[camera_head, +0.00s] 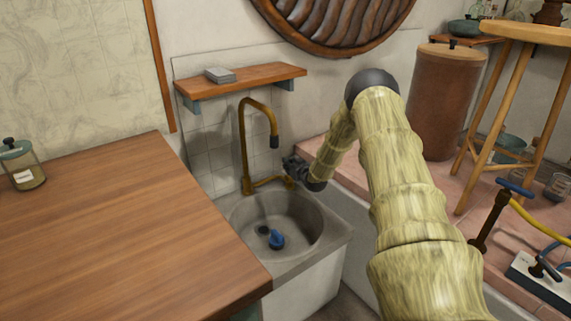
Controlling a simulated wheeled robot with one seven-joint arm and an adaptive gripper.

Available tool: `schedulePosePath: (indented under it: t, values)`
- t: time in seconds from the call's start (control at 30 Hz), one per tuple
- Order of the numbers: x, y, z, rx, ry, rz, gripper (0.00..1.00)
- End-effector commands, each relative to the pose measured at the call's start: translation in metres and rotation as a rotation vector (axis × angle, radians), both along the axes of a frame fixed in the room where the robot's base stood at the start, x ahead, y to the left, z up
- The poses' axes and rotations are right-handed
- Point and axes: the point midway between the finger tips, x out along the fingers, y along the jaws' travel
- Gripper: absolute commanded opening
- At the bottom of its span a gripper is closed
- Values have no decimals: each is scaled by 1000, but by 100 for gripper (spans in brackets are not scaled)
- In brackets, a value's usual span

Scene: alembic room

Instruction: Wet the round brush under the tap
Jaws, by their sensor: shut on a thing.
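The brass tap (243,150) rises at the back of the grey sink (333,236), its curved spout ending in a dark tip over the basin. A low brass side lever (268,182) runs right from its base. My gripper (288,168) is beside the tap, at the right end of this lever, and seems shut on it; its fingertips are small and dark. A small blue object, likely the round brush (276,239), lies in the basin by the dark drain. Its bristles cannot be made out. No water stream shows under the spout.
A wooden counter (110,225) adjoins the sink on the left, with a glass jar (22,165) on it. A wooden shelf (245,83) hangs above the tap. On the right are a pink tiled ledge, a brown barrel (445,105) and a wooden stool (483,105).

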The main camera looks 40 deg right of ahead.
Motion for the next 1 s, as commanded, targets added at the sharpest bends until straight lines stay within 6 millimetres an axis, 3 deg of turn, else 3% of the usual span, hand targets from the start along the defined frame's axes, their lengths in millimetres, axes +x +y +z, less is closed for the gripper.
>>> schedulePosePath:
  t: [0.1,0.13,0.23,0.67,1.0]
  values:
    - [1,0,1,-1,-2,1,0]
    - [1,0,1,-1,-2,1,25]
    - [1,0,1,-1,-2,1,43]
    - [-3,2,2,0,-1,1,43]
    - [-41,13,12,2,-3,0,43]
